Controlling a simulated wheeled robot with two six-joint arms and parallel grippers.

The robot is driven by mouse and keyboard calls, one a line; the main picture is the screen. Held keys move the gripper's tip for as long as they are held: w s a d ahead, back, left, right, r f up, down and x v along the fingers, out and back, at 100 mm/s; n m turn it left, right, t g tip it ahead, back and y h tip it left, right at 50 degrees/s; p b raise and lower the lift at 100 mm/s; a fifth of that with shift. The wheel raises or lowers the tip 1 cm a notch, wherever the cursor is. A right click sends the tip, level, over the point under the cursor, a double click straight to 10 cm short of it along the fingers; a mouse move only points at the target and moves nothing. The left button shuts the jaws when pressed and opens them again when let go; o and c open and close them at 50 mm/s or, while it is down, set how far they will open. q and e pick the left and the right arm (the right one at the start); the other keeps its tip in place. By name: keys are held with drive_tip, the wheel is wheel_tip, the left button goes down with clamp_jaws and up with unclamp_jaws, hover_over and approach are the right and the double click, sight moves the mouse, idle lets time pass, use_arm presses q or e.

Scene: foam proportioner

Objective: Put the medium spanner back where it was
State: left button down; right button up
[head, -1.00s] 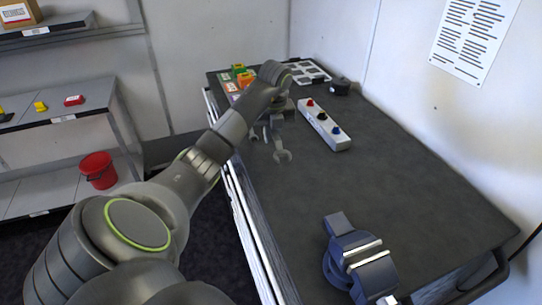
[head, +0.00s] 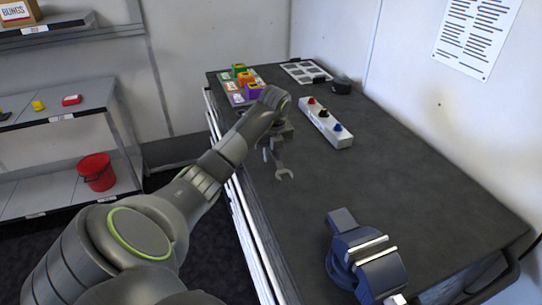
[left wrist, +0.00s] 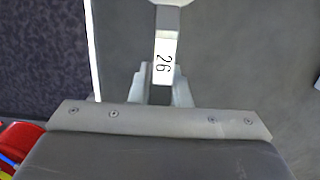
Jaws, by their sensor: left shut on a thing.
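My left gripper (head: 270,152) is over the near left edge of the dark bench (head: 400,190), partly hidden by my own wrist. It is shut on a grey spanner (head: 284,174), whose open jaw points toward the front of the bench. In the left wrist view the spanner shows a white label reading 26 (left wrist: 164,60) between the fingers (left wrist: 160,88). Its far end runs out of the top of that view. I cannot tell how high it is above the bench. No other spanner is clear. My right gripper is not in view.
A blue vice (head: 365,255) stands at the front of the bench. A white block with coloured knobs (head: 326,122) lies behind. Green, orange and purple bins (head: 246,80) and a white-framed tray (head: 305,72) are at the back. A red bucket (head: 97,171) sits on the left shelf.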

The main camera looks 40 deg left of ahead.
use_arm(q)
drive_tip(key=shift+f, duration=0.55)
